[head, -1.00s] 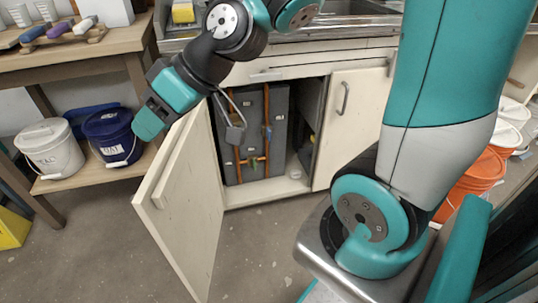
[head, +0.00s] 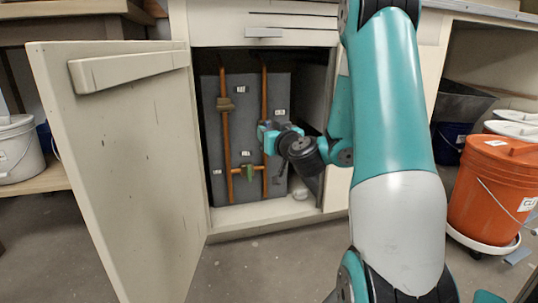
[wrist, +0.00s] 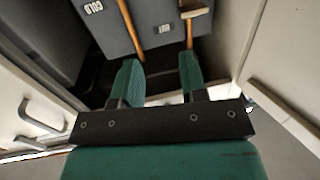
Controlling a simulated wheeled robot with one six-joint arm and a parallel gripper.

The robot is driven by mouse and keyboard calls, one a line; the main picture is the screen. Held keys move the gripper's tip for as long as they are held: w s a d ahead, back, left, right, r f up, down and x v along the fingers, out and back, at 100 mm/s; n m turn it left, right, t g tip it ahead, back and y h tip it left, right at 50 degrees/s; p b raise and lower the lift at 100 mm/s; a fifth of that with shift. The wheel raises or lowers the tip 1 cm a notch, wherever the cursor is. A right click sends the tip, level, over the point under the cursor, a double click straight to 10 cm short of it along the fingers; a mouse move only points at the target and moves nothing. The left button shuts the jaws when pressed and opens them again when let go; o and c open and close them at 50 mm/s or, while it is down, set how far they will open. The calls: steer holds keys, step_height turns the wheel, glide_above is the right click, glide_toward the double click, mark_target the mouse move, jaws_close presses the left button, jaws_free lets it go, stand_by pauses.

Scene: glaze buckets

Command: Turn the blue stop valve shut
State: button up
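The open cabinet holds a grey panel (head: 246,95) with two upright copper pipes. I cannot make out the blue stop valve in either view; my gripper and arm cover part of the right pipe (head: 264,90). A green valve handle (head: 248,173) sits on the low cross pipe. A brown block-like fitting (head: 225,104) sits on the left pipe (head: 227,140). My gripper (head: 266,136) is inside the cabinet opening, by the right pipe. In the wrist view its two teal fingers (wrist: 160,70) are apart, with nothing held between them.
The open cabinet door (head: 125,165) stands out on the left. The cabinet's right side and front frame are close to my arm. White labels mark the panel. Orange bucket (head: 495,190) stands at the right, white bucket (head: 18,150) at the far left.

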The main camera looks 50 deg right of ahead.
steer(key=s+d+f+m+h+b, duration=0.1)
steer(key=s+d+f+h+b, duration=0.1)
steer(key=d+f, duration=0.2)
steer(key=g+p, duration=0.1)
steer(key=p, duration=1.3)
glide_toward(268, 124)
steer(key=x, duration=0.4)
steer(key=shift+m, duration=0.3)
steer(key=p+x, duration=0.1)
steer(key=x, duration=0.3)
steer(key=shift+f, duration=0.1)
steer(key=shift+w+d+h, duration=0.3)
steer(key=shift+w+d, duration=0.1)
steer(key=shift+w, duration=0.15)
steer(key=shift+c, duration=0.2)
jaws_close()
